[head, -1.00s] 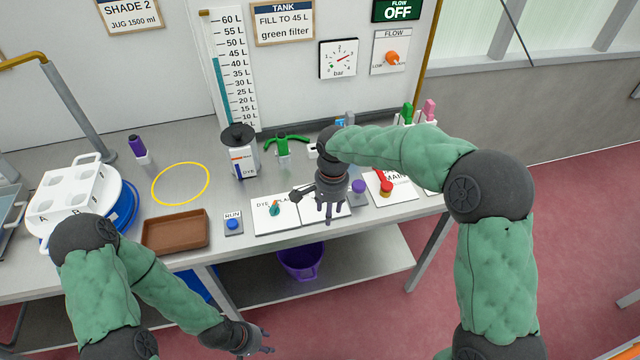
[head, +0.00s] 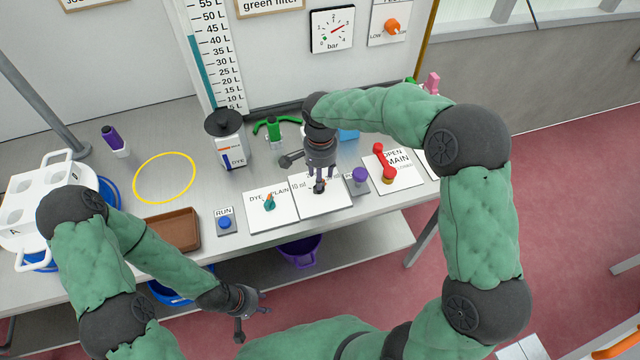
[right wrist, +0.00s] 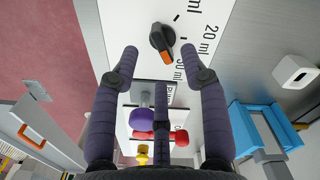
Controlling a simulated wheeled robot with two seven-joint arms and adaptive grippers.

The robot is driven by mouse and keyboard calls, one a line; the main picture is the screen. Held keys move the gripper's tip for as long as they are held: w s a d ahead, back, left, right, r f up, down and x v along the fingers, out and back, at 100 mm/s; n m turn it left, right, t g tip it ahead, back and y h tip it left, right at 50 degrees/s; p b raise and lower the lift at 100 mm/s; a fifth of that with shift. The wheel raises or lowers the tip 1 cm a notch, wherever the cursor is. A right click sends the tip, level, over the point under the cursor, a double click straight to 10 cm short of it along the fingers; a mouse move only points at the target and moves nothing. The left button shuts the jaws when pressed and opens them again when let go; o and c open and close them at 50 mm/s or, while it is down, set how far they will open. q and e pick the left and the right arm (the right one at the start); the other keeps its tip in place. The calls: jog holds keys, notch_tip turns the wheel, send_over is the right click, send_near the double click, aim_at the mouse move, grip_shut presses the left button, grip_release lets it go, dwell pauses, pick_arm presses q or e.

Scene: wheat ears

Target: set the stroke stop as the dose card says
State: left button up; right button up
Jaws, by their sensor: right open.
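The stroke stop is a black knob with an orange end (right wrist: 162,42) on a white panel marked in ml. Its orange end points down the right wrist view, towards the 30 ml side; the exact mark is hard to tell. My right gripper (right wrist: 160,62) is open, its fingers spread around the knob's near side without visible contact. In the head view my right gripper (head: 319,180) hangs over the white stop panel (head: 322,206) and hides the knob. My left gripper (head: 252,304) is open and empty in front of the table. I cannot identify a dose card.
Left of the panel are the dye/plain selector (head: 269,203) and RUN button (head: 225,222). Right of it are a purple knob (head: 359,176) and the red main lever (head: 380,160). A dye bottle (head: 230,145) and green handle (head: 273,130) stand behind.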

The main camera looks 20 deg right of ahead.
jog(key=shift+f+b, duration=0.4)
jog(key=shift+f, duration=2)
